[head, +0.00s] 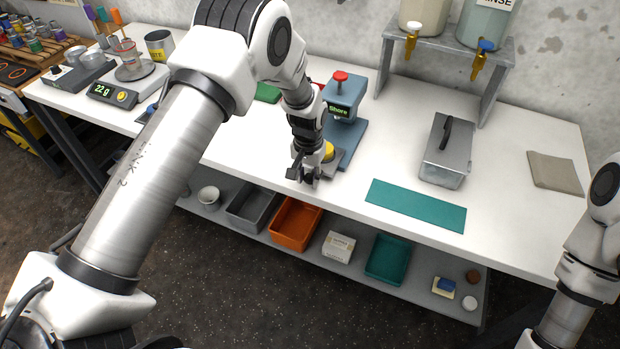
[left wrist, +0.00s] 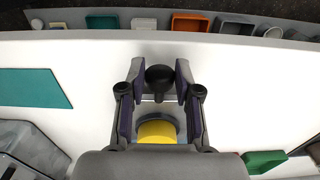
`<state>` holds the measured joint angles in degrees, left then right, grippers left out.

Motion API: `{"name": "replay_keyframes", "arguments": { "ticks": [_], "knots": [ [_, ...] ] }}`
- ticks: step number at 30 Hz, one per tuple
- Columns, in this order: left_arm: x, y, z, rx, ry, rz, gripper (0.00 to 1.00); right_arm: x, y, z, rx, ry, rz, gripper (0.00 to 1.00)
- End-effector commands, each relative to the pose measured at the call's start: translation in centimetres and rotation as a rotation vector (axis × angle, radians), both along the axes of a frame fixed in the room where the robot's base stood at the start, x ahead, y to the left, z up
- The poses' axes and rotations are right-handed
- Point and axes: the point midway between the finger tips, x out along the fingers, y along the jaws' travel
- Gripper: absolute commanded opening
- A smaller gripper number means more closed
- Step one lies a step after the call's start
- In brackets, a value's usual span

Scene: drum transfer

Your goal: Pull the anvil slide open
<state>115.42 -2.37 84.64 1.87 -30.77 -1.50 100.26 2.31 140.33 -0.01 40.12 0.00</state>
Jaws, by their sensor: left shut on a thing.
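In the left wrist view the yellow piece (left wrist: 157,131) sits behind a black knob (left wrist: 160,80) on the slide. My left gripper (head: 306,178) is shut on this knob, one finger on each side. My right gripper is out of view; only part of that arm shows.
A teal mat (head: 416,205) and a grey lidded box (head: 447,150) lie to the right. A dispenser stand (head: 493,75) is at the back. A scale (head: 113,93) stands at left. Bins, including an orange one (head: 296,224), sit on the shelf below the table's front edge.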

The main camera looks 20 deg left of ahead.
Motion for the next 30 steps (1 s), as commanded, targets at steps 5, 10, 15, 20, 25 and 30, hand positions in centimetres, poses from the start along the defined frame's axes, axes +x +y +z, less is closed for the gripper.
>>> {"name": "replay_keyframes", "arguments": {
  "ticks": [5,10,15,20,25,30],
  "knots": [
    [-0.3,-0.2,-0.5,-0.001,0.009,0.001,0.0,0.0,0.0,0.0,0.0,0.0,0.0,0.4],
    [-0.2,-0.2,-0.4,-0.001,0.006,0.001,0.58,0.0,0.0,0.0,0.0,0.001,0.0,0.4],
    [-0.1,-0.1,-0.3,-0.001,0.003,0.001,0.58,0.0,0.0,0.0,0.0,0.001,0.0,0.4],
    [0.0,-0.1,0.7,-0.001,-0.001,0.001,0.58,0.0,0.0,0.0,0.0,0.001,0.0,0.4],
    [0.1,-0.2,4.4,-0.001,-0.002,0.001,0.58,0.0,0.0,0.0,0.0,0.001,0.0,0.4],
    [0.1,-0.2,8.7,-0.001,0.001,0.001,0.58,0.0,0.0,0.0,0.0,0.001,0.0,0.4]
  ]
}}
